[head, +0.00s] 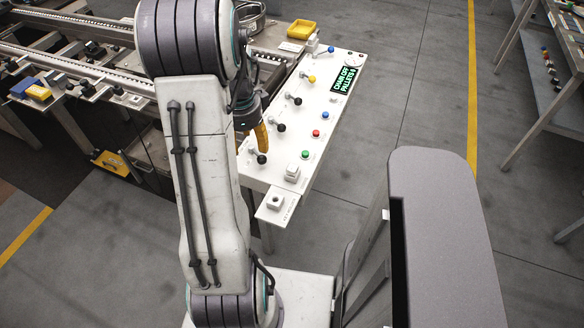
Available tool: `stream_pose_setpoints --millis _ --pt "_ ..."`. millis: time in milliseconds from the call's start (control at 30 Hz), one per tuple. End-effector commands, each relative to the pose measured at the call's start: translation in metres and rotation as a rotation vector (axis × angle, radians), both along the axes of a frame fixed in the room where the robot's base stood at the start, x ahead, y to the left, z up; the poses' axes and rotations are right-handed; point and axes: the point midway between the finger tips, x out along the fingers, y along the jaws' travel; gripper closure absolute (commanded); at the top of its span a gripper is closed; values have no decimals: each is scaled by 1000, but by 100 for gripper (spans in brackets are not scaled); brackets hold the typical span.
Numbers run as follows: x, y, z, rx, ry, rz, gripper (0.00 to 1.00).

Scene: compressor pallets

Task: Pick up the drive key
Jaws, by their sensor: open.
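I cannot make out the drive key for sure in the head view. A white control panel (327,95) stands right of my arm, with levers, coloured buttons and a green-lit display (345,80) reading chain off, pallets 0. A small plate with a square fitting (275,202) sits at its near end; whether a key is in it is too small to tell. My gripper (261,137) is partly hidden behind my arm, with an orange-yellow part pointing down beside the panel's left edge, near a black-knobbed lever (259,157). It is open, and I see nothing held.
A yellow tray (301,29) lies beyond the panel's far end. A workbench (565,40) stands at the far right. The grey floor (420,90) between is clear.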

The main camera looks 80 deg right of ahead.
Motion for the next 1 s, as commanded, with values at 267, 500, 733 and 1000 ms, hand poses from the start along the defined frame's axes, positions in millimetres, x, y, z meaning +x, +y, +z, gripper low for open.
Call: stream_pose_setpoints --millis 267,500,733,1000 --pt "-82 -29 -36 43 -3 -446 42" --pt "-104 -33 -54 54 -4 -563 42" --pt "-104 -32 -71 55 -3 -566 42" --pt "-103 -28 -101 56 -3 -564 42"
